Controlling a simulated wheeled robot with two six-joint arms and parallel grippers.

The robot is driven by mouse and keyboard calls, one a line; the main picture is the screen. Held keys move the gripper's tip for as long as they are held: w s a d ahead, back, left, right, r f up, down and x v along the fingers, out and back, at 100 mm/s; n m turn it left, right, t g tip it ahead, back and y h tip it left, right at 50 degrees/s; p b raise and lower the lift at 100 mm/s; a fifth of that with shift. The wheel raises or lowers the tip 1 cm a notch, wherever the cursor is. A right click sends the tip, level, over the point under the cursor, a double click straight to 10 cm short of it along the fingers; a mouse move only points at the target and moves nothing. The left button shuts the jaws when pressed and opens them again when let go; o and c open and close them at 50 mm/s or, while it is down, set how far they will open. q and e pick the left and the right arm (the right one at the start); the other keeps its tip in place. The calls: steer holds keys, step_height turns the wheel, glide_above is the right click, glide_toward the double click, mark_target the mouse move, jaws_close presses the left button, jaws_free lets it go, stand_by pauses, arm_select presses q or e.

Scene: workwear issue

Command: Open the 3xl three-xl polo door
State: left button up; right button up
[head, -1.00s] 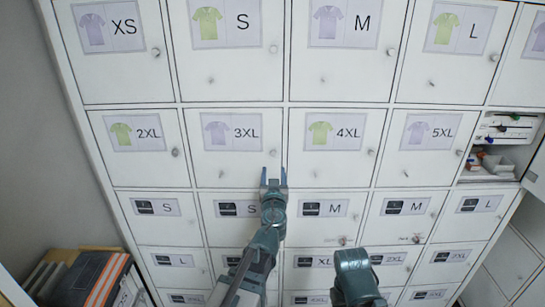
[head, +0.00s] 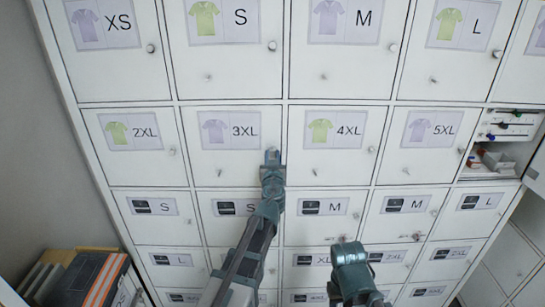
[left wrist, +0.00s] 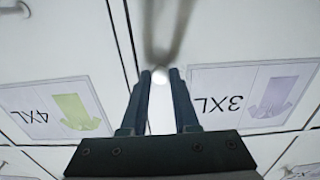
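The 3XL polo door (head: 225,165) is a white locker door with a lilac shirt label, in the second row of the head view. It looks closed, flush with its neighbours. It also shows upside down in the left wrist view (left wrist: 215,65). Its small round knob (left wrist: 160,73) sits near the edge beside the 4XL door. My left gripper (head: 272,155) is at this knob and hides it in the head view. In the left wrist view its two fingers (left wrist: 160,76) are closed in on either side of the knob. My right arm shows low in the head view, its fingers out of sight.
The 4XL door (head: 335,165) and 2XL door (head: 143,165) flank it, both closed. An open compartment (head: 497,150) with small items is at the right. Folders and an orange-striped item (head: 100,280) stand at lower left.

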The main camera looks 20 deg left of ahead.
arm_select(q)
jaws_close()
stand_by(1.1)
